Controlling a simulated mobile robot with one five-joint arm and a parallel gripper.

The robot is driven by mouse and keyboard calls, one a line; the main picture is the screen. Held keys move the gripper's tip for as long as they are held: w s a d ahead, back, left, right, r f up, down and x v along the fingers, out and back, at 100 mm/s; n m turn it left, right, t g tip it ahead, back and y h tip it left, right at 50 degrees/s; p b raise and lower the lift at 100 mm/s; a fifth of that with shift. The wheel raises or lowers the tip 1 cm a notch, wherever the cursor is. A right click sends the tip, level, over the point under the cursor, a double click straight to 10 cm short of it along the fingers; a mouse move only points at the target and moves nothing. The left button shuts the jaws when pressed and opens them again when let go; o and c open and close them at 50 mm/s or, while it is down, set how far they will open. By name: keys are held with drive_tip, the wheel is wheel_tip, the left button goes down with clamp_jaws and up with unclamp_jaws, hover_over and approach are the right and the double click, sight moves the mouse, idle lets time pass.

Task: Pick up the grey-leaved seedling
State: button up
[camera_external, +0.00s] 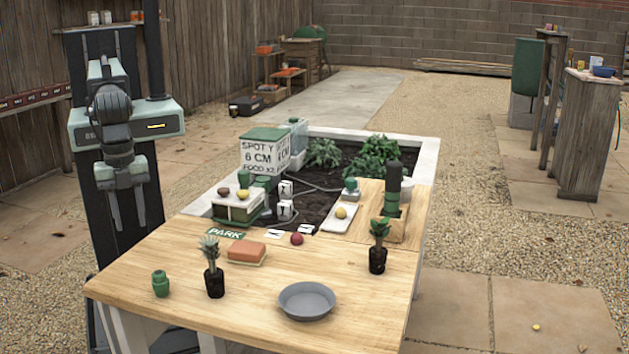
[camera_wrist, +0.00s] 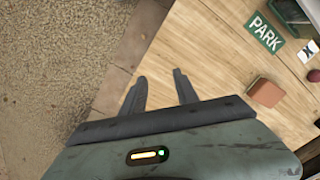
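The grey-leaved seedling (camera_external: 210,248) stands upright in a dark plug near the front left of the wooden table (camera_external: 345,252) in the external view. I do not see it in the wrist view. Another seedling (camera_external: 378,245), with green leaves and a dark plug, stands further right. My gripper (camera_external: 129,226) hangs left of the table, apart from both seedlings. The wrist view shows my gripper (camera_wrist: 160,77) with its two fingers apart and nothing between them, over the table's edge.
A green jar (camera_external: 161,284) is left of the grey-leaved seedling. A terracotta-coloured block (camera_external: 246,251) lies behind it to the right, and a grey dish (camera_external: 307,301) to its right. The PARK sign (camera_external: 225,233) lies behind. A planted bed (camera_external: 432,158) adjoins the table's back.

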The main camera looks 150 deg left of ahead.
sight(210, 264)
drive_tip(key=shift+o, duration=0.4)
